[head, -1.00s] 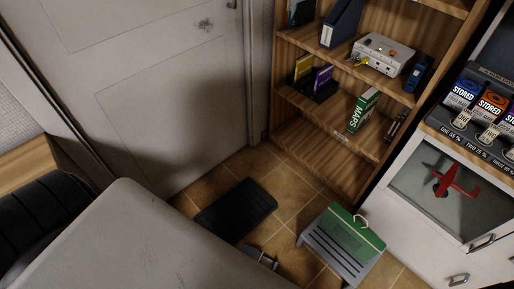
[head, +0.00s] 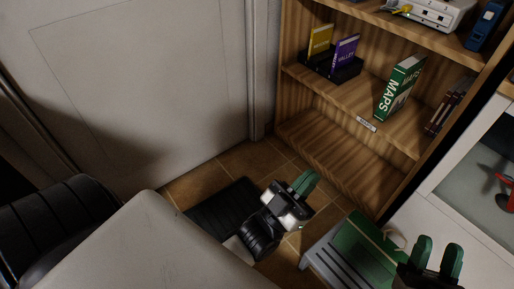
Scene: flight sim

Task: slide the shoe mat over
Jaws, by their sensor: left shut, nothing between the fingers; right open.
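The black shoe mat (head: 212,207) lies on the tiled floor between the door and the bookshelf. Its right part is hidden behind my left gripper and arm. My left gripper (head: 304,182) is shut and empty, with green fingertips pointing up and right. In the picture it is just right of the mat; I cannot tell whether any part of it touches the mat. My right gripper (head: 438,256) is open and empty at the bottom right, in front of the white cabinet, with its two green fingers apart.
A grey slatted stool (head: 326,262) with a green case (head: 358,245) on it stands right of the mat. A wooden bookshelf (head: 335,165) is behind, its bottom shelf empty. A white door (head: 150,90) is at left. A grey surface (head: 150,245) and black chair (head: 55,220) fill the lower left.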

